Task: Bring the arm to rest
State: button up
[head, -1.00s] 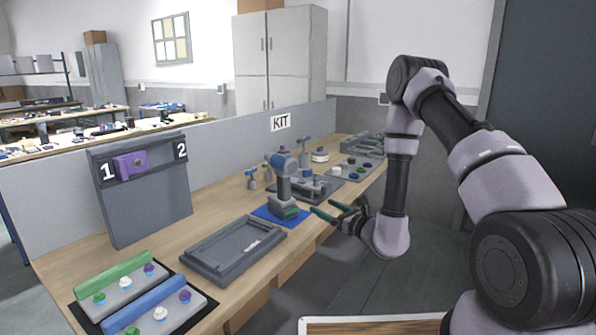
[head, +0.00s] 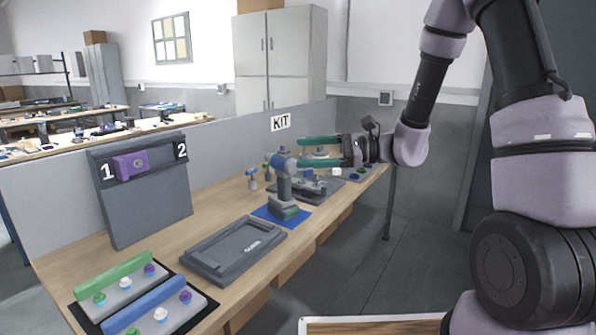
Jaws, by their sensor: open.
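My gripper (head: 318,152) is at the end of my arm, right of the picture's middle, with its two green fingers pointing left. The fingers are apart and nothing shows between them. It hangs over the far part of the workbench, its fingertips close to the top of the blue and grey drill-like tool (head: 283,182) in the picture. I cannot tell whether they touch. The tool stands upright on a blue mat (head: 264,216). My arm comes in from the right side, raised and bent.
A dark grey tray (head: 232,250) lies on the wooden bench (head: 165,250). Green (head: 113,277) and blue (head: 145,305) racks with knobs are at the near left. An upright panel (head: 143,205) holds a purple block (head: 131,166). A grey fixture (head: 315,188) stands behind the tool. Floor right of the bench is clear.

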jog(key=s+d+r+n+g+h, duration=0.1)
jog(key=s+d+r+n+h, duration=0.25)
jog(key=s, duration=0.25)
jog(key=s+d+r+n+g+h, duration=0.1)
jog(key=s+d+r+n+h, duration=0.1)
jog(key=s+d+n+h, duration=0.25)
jog(key=s+d+r+n+t+h, duration=0.1)
jog(key=s+d+r+t+h, duration=0.1)
jog(key=d, duration=0.5)
jog(key=s+d+r+t+h, duration=0.2)
jog(key=d+r+t+h, duration=0.3)
jog(key=d, duration=0.2)
jog(key=shift+s+n+t, duration=0.3)
jog(key=shift+n+t, duration=0.1)
